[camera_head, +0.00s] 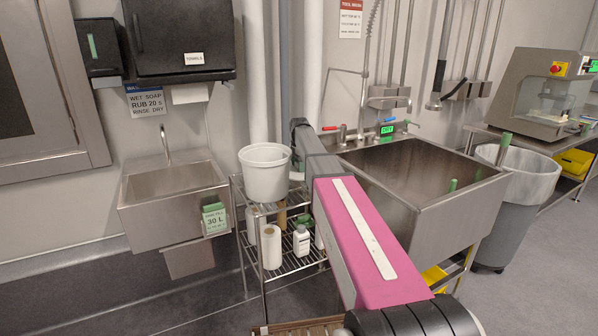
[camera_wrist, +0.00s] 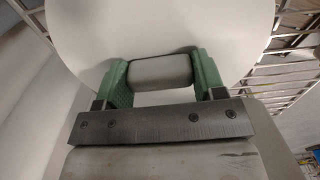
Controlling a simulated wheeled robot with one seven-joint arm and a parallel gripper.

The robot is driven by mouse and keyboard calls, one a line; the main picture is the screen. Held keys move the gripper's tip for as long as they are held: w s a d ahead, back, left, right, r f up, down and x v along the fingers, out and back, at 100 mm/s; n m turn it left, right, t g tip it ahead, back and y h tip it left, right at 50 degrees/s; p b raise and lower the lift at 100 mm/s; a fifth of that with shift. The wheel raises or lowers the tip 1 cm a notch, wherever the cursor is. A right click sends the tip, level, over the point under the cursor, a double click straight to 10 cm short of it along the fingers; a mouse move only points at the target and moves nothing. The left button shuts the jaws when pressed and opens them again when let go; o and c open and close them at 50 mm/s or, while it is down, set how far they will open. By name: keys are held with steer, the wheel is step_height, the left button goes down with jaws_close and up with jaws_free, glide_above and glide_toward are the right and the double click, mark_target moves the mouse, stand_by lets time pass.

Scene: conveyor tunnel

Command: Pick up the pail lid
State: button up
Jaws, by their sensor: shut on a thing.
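The pail lid (camera_wrist: 200,22) is a broad white disc filling the upper middle of the wrist view. Its pale, rounded grip (camera_wrist: 161,70) lies between the two green fingers of my gripper (camera_wrist: 162,77), which is shut on it. In the head view a white pail (camera_head: 265,180) stands upright on the top of a wire rack. My gripper is at the right side of the pail there, mostly hidden behind my arm, with only a bit of green showing. I cannot tell whether the lid still touches the pail.
The wire rack (camera_head: 286,268) holds a paper roll (camera_head: 271,247) and a white bottle (camera_head: 301,241) below. A small hand sink (camera_head: 173,195) is on the left. A large steel sink (camera_head: 415,185) is close on the right, with a grey bin (camera_head: 506,215) beyond. Open floor lies front left.

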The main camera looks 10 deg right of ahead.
steer(key=shift+r, duration=0.1)
step_height(320, 180, up, 10)
steer(key=shift+f, duration=0.1)
stand_by(0.4)
steer(key=shift+c, duration=0.2)
steer(key=c, duration=0.3)
